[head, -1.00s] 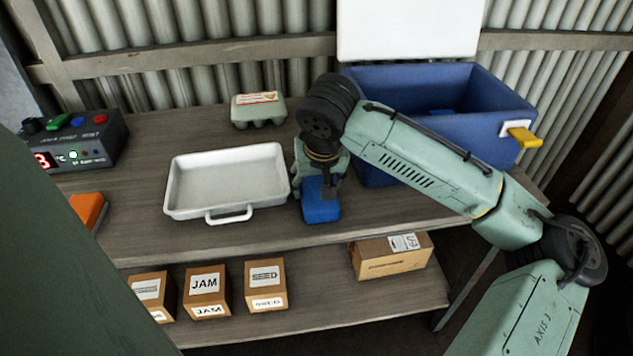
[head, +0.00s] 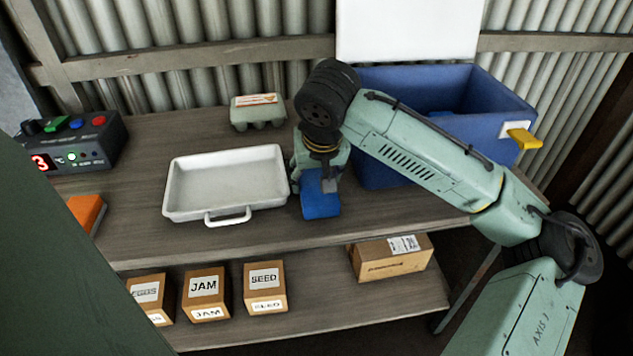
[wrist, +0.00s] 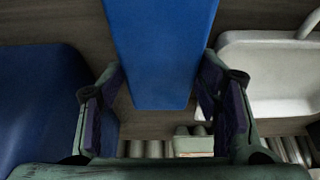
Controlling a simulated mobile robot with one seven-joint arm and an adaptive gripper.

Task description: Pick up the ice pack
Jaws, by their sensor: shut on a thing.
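The ice pack (head: 320,203) is a blue block between the white tray and the blue cooler box, near the shelf's front edge. In the wrist view the blue ice pack (wrist: 160,50) fills the top middle, between the two fingers. I cannot tell whether the ice pack is clear of the shelf top.
A white tray (head: 180,205) stands left of my gripper. The open blue cooler box (head: 400,160) with a yellow latch is close on the right. An egg carton (head: 257,110) is behind. A control box (head: 100,140) and an orange item (head: 86,210) are at left. Cartons (head: 205,296) stand below.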

